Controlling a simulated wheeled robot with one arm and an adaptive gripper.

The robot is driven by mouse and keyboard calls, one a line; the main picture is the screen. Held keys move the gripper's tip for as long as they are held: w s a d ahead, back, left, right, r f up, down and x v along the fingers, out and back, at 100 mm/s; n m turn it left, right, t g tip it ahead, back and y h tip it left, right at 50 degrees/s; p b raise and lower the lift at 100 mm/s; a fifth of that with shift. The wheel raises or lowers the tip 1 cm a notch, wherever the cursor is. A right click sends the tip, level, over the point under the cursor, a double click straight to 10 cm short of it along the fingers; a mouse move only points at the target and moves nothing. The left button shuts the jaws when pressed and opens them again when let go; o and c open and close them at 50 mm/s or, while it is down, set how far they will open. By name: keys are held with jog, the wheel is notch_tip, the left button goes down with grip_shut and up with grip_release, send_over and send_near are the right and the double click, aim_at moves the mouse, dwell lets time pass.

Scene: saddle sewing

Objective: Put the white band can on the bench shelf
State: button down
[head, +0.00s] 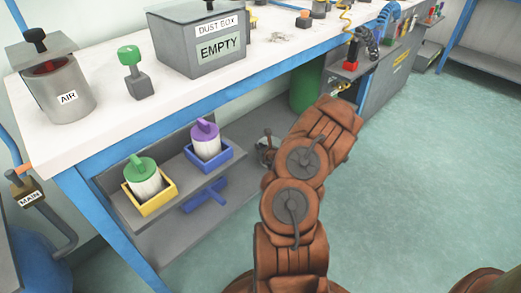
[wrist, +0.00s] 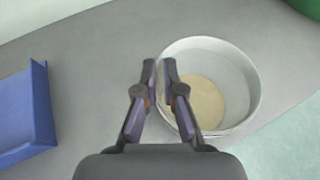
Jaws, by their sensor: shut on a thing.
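In the wrist view, the white can (wrist: 245,78) is open at the top, with a tan inside bottom. My gripper (wrist: 160,68) is shut on the left part of its rim. The can is over the grey bench shelf (wrist: 95,65), near the edge, to the right of a blue tray (wrist: 20,115). I cannot tell whether it touches the shelf. In the head view, the shelf (head: 122,205) runs under the bench. My arm hides the can there, and only a dark bit of the gripper area shows.
On the shelf, a green-topped can (head: 146,180) stands in a yellow tray (head: 152,206) and a purple-topped can (head: 206,143) in a blue tray (head: 212,165). A green drum (head: 304,88) stands farther back under the bench. A blue leg (head: 105,235) bounds the near end.

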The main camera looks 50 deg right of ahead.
jog(key=shift+r, duration=0.1)
jog(key=c, duration=1.3)
grip_release()
jog(key=p+v, duration=0.3)
jog(key=v, duration=0.9)
jog(key=shift+s, duration=0.1)
